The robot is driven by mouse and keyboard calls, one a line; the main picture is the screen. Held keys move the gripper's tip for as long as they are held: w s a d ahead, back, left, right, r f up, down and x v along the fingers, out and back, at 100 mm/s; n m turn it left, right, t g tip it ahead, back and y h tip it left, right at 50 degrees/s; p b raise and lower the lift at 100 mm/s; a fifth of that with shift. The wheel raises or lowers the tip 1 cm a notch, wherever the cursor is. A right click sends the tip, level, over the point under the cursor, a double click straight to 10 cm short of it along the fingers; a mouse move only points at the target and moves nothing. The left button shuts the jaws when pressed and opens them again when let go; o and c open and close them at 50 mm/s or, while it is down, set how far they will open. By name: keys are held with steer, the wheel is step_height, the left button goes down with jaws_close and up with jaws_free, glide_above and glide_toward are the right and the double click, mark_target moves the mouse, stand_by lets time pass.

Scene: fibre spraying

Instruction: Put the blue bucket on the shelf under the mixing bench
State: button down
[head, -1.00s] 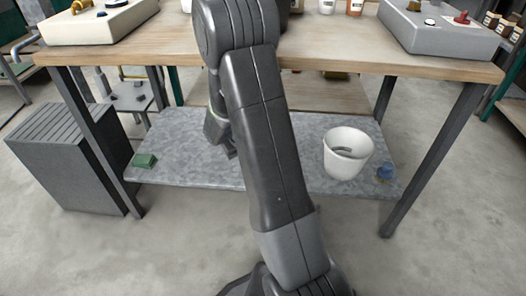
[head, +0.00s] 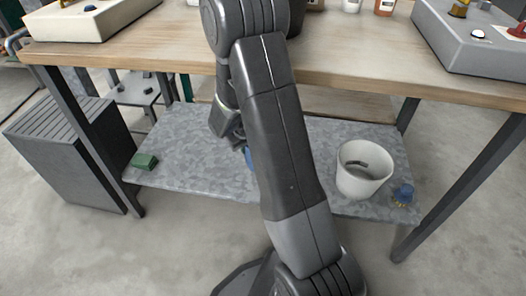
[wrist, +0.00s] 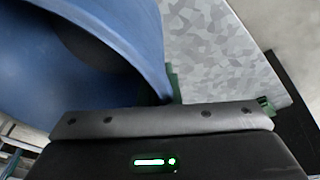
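The blue bucket (wrist: 135,45) fills the upper left of the wrist view, its rim and dark inside close against my gripper. The grey mottled shelf (head: 195,155) lies low under the wooden mixing bench (head: 345,62). I cannot tell whether the bucket touches the shelf.
A white bucket (head: 358,182) and a small blue object (head: 403,194) stand on the shelf's right. A green block (head: 145,161) lies at its left end. Dark bench legs (head: 85,130) flank the shelf. A dark grey cabinet (head: 60,150) stands left.

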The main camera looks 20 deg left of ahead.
step_height(320, 180, down, 9)
steer(key=b, duration=0.4)
steer(key=shift+f, duration=0.2)
steer(key=shift+f+b, duration=0.2)
steer(key=shift+b, duration=0.15)
steer(key=c, duration=1.6)
jaws_free()
steer(key=shift+c, duration=0.2)
steer(key=p+v, duration=0.5)
steer(key=v, duration=0.7)
steer(key=shift+r, duration=0.15)
